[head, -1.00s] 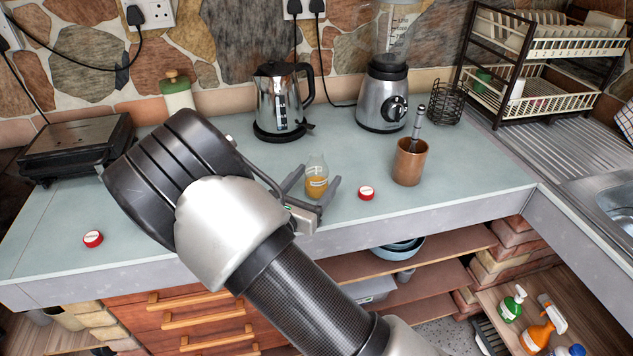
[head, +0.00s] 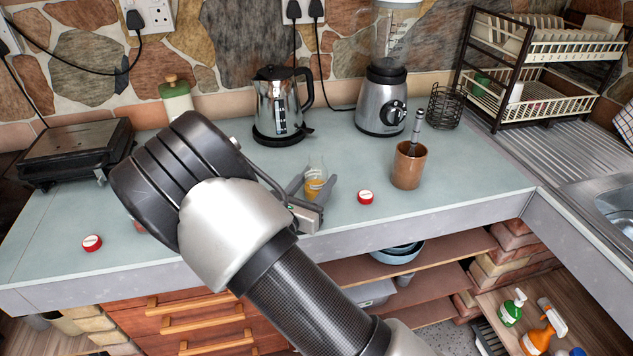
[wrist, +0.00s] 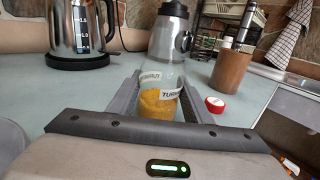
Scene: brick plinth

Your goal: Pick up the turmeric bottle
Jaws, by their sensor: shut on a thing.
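The turmeric bottle (head: 315,184) is a small clear bottle with yellow-orange powder in its lower part. It stands upright on the counter, or very close to it; I cannot tell which. In the wrist view the bottle (wrist: 160,100) shows a white label with part of the word "TURMERIC". My gripper (head: 313,188) is shut on the bottle, with one finger on each side of it. In the wrist view the gripper fingers (wrist: 160,103) flank the bottle, and its base is partly hidden by the gripper body.
A kettle (head: 280,115) and a blender (head: 382,105) stand behind. Another red lid (head: 92,242) lies at the left. The counter's front edge is close.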

